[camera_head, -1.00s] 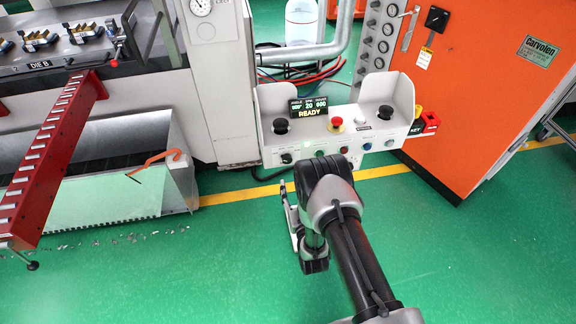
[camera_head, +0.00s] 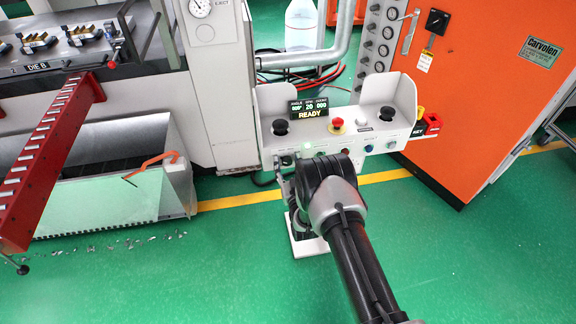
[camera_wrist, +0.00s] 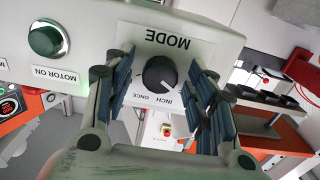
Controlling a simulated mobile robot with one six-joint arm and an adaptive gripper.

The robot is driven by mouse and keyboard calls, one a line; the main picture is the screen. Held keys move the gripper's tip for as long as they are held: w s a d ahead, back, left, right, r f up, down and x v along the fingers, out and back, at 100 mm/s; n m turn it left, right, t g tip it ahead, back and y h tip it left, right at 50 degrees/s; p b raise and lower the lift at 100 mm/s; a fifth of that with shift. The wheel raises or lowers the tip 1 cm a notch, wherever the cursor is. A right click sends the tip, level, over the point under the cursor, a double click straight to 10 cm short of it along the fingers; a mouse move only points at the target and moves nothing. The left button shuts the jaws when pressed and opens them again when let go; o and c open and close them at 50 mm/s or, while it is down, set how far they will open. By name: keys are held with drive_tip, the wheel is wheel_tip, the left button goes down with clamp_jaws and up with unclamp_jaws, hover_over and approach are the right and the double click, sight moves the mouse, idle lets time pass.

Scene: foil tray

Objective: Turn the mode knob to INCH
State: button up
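The mode knob (camera_wrist: 160,74) is a round black knob below the upside-down MODE label in the wrist view. The ONCE and INCH labels show on its other side. A pale mark sits at its lower right edge; I cannot tell surely which label it points to. My gripper (camera_wrist: 162,64) is open, with one finger on each side of the knob and gaps visible between. The knob sits on the front of the control console (camera_head: 270,105). In the head view my arm hides the knob and most of the gripper.
A green MOTOR ON button (camera_wrist: 45,40) is left of the gripper in the wrist view. A red emergency button (camera_head: 337,124) and a display (camera_head: 309,108) reading READY are on the console. An orange cabinet (camera_head: 475,100) stands right.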

drive_tip(key=c, duration=1)
drive_tip(key=shift+c, duration=0.2)
drive_tip(key=m, duration=0.4)
drive_tip(key=shift+m, duration=1.8)
drive_tip(key=o, duration=1.1)
